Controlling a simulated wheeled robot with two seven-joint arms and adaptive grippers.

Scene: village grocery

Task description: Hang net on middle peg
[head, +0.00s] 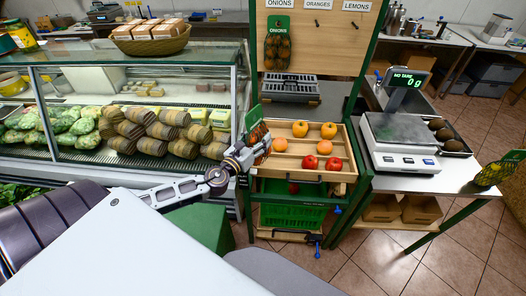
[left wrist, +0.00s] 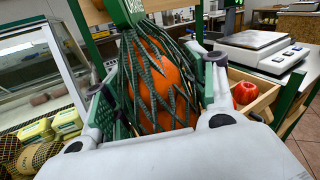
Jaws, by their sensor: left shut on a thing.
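My left gripper (head: 250,150) is shut on a net of oranges (left wrist: 160,85), with a green header card (left wrist: 127,12) at its top. In the head view the net (head: 262,138) is partly hidden by the gripper, at the left edge of the wooden tray and well below the pegs. The wooden peg board (head: 318,52) stands behind the tray. Its middle peg (head: 316,23) is bare, under the ORANGES sign (head: 318,4). A net of onions (head: 277,48) hangs on the left peg. The right peg (head: 354,24) under LEMONS is bare. My right gripper is not in view.
A glass display case (head: 130,75) stands left.

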